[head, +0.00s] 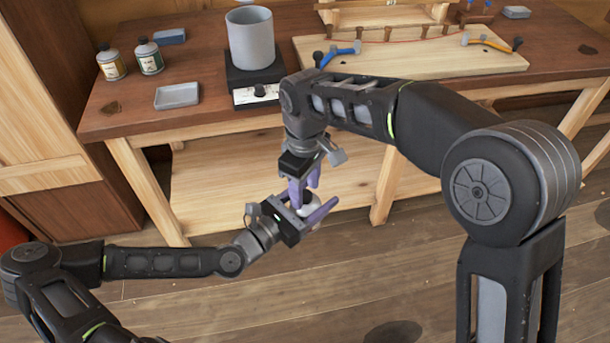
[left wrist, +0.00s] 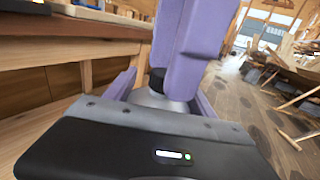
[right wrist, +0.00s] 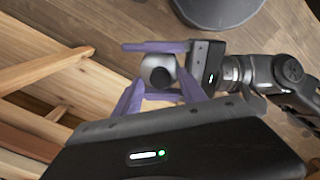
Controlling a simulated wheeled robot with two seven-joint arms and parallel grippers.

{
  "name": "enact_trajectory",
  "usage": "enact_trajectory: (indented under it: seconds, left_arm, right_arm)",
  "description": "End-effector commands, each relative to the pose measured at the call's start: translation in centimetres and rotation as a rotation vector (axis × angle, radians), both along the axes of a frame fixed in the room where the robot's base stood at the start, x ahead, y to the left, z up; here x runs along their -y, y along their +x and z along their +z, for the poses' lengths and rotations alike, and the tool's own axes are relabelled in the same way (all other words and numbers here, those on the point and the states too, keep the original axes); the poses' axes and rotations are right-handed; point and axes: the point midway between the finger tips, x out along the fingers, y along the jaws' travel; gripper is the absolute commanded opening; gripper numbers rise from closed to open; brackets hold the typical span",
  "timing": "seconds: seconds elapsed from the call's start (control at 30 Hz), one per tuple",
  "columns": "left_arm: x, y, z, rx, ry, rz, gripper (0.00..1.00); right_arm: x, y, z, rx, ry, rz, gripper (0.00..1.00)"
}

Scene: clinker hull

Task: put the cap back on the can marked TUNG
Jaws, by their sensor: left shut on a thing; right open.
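A grey metal can (head: 311,214) with a black cap or neck is in my left gripper (head: 306,209), held in front of the bench's lower shelf. The black top (right wrist: 160,77) shows from above in the right wrist view, with a finger of my left gripper on either side of the can. It also shows in the left wrist view (left wrist: 156,79). The can's label is hidden, so I cannot read TUNG. My right gripper (head: 304,186) points down from above, open, its fingers around the black top. I cannot tell whether they touch it.
A grey tray (head: 177,96), a blue block (head: 170,37) and a grey pot (head: 250,40) on a scale (head: 255,93) are nearby. The bench edge is close behind my grippers.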

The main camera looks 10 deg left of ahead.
Motion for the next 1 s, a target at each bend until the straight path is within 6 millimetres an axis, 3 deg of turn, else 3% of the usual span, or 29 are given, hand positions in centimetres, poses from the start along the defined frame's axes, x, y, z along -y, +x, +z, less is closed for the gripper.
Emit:
enact_trajectory:
  seconds: [0.37,1.0]
  left_arm:
    - [0.02,0.01,0.10,0.002,-0.001,0.000,0.00]
    - [0.03,0.00,0.09,0.002,-0.001,0.000,0.00]
  right_arm:
    - [0.00,0.01,-0.68,0.000,0.001,0.000,0.48]
    - [0.00,0.01,-0.65,0.001,0.000,0.000,0.00]
